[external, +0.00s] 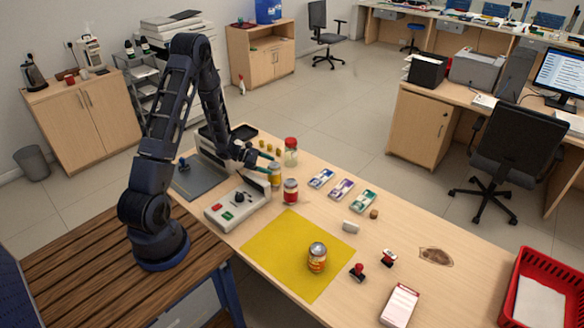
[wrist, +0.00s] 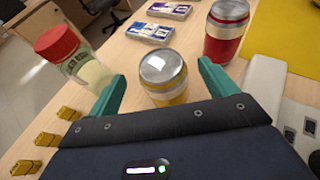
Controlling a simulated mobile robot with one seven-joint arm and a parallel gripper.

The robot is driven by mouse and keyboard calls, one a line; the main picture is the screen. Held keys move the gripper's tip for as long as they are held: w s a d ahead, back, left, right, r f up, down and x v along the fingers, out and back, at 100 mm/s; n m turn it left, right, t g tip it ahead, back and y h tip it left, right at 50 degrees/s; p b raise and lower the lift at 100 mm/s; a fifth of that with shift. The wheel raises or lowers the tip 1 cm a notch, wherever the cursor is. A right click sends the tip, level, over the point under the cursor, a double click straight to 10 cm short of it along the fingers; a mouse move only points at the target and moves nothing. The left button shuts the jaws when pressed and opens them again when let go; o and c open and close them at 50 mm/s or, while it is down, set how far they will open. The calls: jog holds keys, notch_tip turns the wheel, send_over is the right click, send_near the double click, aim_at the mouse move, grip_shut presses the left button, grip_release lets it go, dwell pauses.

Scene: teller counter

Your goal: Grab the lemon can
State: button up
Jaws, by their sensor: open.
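A can with a yellow body and silver lid, which looks like the lemon can (external: 274,175), stands upright on the counter just in front of my gripper (external: 262,163). In the wrist view, the lemon can (wrist: 162,72) stands between my two green fingers, with visible gaps on both sides. My gripper is open and empty. Its label is not readable, and its lower part is partly hidden by my gripper in the wrist view.
A red can (external: 290,191) stands right beside the lemon can, and a red-lidded jar (external: 291,152) stands behind it. Small yellow blocks (wrist: 47,139) lie on the left in the wrist view. A grey device (external: 237,204) sits close by. Banknote bundles (external: 342,189) lie beyond.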

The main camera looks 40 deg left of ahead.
aim_at(278, 168)
jog(key=shift+x, duration=2.55)
jog(key=shift+s+f, duration=0.1)
jog(key=shift+f, duration=0.05)
jog(key=c, duration=1.3)
